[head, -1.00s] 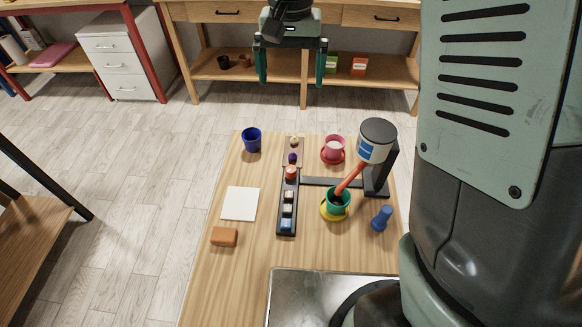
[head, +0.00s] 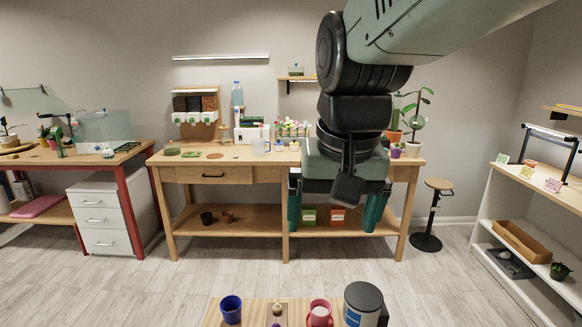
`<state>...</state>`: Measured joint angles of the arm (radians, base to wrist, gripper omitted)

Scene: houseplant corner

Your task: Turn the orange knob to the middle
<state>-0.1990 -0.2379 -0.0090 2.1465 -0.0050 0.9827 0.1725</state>
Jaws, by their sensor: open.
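The orange knob is outside the present head view, below its lower edge. Only the far end of its small panel (head: 285,309) shows, with a cream knob (head: 278,309) on it and part of a purple knob (head: 278,322) at the frame's edge. My gripper (head: 334,213) hangs in the air, fingers pointing down and spread wide apart, with nothing between them. In the picture it stands above and to the right of the panel, touching nothing that I can see.
On the near table's far edge stand a blue cup (head: 231,309), a pink cup (head: 320,312) and a grey-lidded canister (head: 363,303). Behind is a wooden workbench (head: 250,219) with pots below. A stool (head: 436,215) and a white shelf (head: 530,225) stand at right. Floor lies between tables.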

